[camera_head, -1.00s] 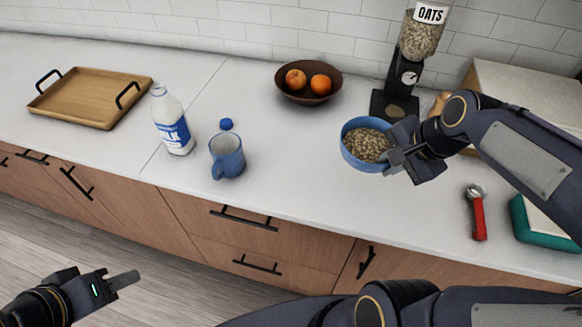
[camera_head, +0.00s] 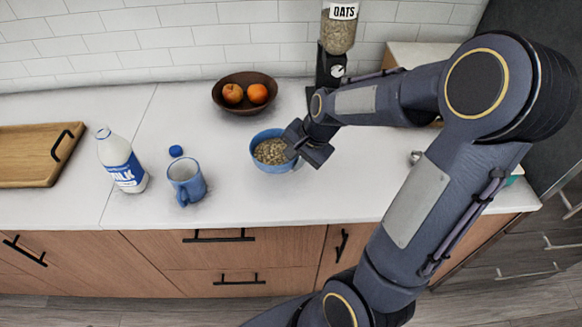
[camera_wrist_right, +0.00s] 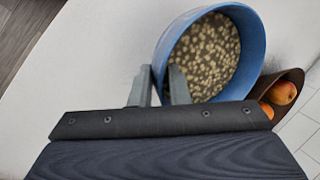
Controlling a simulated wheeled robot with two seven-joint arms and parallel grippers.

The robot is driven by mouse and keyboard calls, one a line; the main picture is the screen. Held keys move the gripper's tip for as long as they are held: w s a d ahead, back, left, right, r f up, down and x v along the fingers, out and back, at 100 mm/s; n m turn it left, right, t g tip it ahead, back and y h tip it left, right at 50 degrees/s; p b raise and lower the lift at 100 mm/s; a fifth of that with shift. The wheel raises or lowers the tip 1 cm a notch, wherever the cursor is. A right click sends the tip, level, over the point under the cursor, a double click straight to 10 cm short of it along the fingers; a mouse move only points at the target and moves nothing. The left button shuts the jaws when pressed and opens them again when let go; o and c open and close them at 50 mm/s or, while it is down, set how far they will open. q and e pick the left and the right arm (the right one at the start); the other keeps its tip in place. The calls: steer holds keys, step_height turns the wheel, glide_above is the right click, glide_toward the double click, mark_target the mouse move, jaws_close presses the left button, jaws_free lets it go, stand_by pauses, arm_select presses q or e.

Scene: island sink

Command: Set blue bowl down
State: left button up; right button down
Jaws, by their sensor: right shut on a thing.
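The blue bowl (camera_head: 257,157) holds oats and sits level over the counter, between the mug and the oats dispenser. I cannot tell whether its base touches the counter. My right gripper (camera_head: 296,150) is shut on the bowl's right rim in the head view. In the right wrist view, the bowl (camera_wrist_right: 256,45) is tilted across the picture, with the fingers (camera_wrist_right: 160,88) pinching its near wall, one finger over the oats inside. My left gripper is out of view.
A blue mug (camera_head: 187,185), a blue cap (camera_head: 176,151) and a milk bottle (camera_head: 120,160) stand left of the bowl. A brown fruit bowl (camera_head: 232,105) is behind. An oats dispenser (camera_head: 338,30) stands behind right. The counter (camera_head: 230,205) in front is clear.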

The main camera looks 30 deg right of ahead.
mark_target(276, 155)
steer(key=shift+w+d+f, duration=0.1)
steer(key=shift+w+f, duration=0.55)
steer(key=shift+f, duration=0.1)
steer(key=shift+w+f, duration=0.15)
steer(key=shift+f, duration=0.75)
steer(key=shift+w+f, duration=0.15)
steer(key=shift+f, duration=0.75)
steer(key=shift+f+b, duration=0.15)
steer(key=shift+b, duration=0.15)
steer(key=c, duration=1.4)
jaws_free()
